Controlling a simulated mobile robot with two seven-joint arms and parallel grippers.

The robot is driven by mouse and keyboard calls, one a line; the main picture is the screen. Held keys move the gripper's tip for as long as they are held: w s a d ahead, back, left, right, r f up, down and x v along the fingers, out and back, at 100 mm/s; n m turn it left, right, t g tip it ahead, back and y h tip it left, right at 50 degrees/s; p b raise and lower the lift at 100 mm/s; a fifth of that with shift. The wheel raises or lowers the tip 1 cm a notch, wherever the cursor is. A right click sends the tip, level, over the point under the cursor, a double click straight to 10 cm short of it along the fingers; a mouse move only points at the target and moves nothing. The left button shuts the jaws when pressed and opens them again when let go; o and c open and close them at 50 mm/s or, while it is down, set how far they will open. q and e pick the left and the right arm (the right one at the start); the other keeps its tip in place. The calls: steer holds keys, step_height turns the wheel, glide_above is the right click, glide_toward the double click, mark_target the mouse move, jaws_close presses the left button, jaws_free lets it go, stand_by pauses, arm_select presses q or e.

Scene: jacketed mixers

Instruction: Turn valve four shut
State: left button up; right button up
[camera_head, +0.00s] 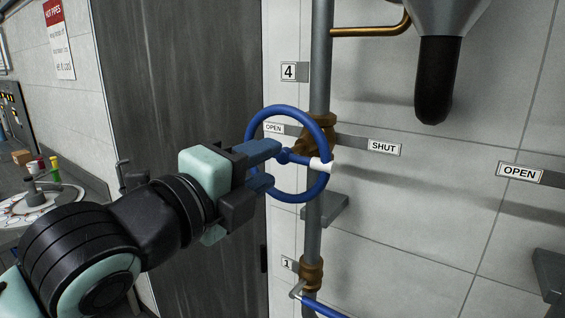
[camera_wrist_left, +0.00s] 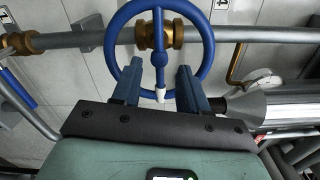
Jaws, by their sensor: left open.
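Valve four is a blue handwheel (camera_head: 290,110) on a vertical grey pipe with a brass body, below a "4" plate (camera_head: 289,72). Its spoke carries a white tip (camera_head: 321,165) at the right of the wheel, on the side of the SHUT plate (camera_head: 384,147). An OPEN plate (camera_head: 273,128) is partly behind the wheel. My left gripper (camera_head: 276,165) is open at the wheel. In the left wrist view, its fingers (camera_wrist_left: 160,68) lie either side of the spoke and white tip; contact is unclear. My right gripper is not in view.
A vessel with a black outlet (camera_head: 435,80) hangs at upper right. Another OPEN plate (camera_head: 520,172) is at right. A dark door panel (camera_head: 180,90) stands behind my arm.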

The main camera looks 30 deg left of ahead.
arm_select(q)
steer(key=s, duration=0.6)
steer(key=shift+s+a+b, duration=0.2)
steer(key=shift+a+b, duration=0.05)
steer(key=shift+b, duration=0.1)
